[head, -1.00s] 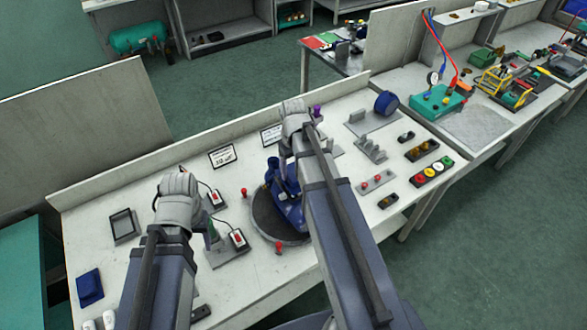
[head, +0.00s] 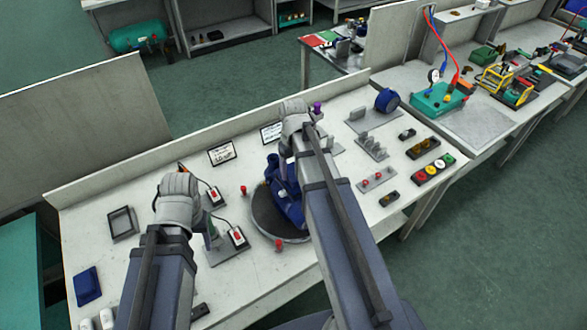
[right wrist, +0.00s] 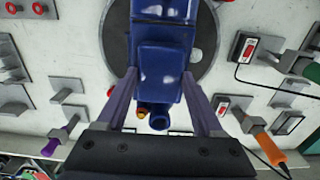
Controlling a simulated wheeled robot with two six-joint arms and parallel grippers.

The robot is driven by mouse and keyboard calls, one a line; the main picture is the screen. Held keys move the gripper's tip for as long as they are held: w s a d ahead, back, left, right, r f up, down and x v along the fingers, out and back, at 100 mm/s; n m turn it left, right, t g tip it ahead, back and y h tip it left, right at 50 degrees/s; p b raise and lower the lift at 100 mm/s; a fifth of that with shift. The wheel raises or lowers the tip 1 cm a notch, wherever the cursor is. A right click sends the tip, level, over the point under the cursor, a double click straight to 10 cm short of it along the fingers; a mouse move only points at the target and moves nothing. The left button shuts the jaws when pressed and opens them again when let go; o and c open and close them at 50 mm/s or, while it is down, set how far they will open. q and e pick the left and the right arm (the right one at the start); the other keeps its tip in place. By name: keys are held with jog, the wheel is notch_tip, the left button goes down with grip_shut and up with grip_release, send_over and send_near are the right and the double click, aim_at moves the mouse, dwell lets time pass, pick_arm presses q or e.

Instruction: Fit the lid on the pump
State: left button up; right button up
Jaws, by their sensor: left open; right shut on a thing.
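The blue pump (head: 287,208) stands on a dark round plate (head: 262,226); my right arm partly hides it. In the right wrist view the pump body (right wrist: 165,12) lies at the top. My right gripper (head: 289,150) is over the pump, its two fingers on either side of a blue block-shaped part that looks like the lid (right wrist: 160,75). This part lines up with the pump body; I cannot tell whether it is seated. My left gripper (head: 178,200) is left of the pump, above the bench near the switch stands, open, with its fingertips hidden.
Red-knobbed pegs (head: 243,191) stand beside the round plate. Stands with red switches (head: 237,236) and cables are to its left. An orange-handled tool (right wrist: 270,148) shows in the right wrist view. A blue block (head: 88,285) and a dark frame (head: 122,223) lie far left.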

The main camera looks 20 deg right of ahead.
jog(key=shift+f+b, duration=0.35)
jog(key=shift+f, duration=0.1)
jog(key=o, duration=1.4)
jog(key=shift+r, duration=0.1)
jog(key=shift+r+p, duration=3)
jog(key=shift+p, duration=0.1)
jog(key=shift+r, duration=0.1)
notch_tip(320, 180, up, 8)
jog(key=p, duration=0.7)
jog(key=shift+f+p, duration=0.2)
jog(key=shift+p, duration=0.2)
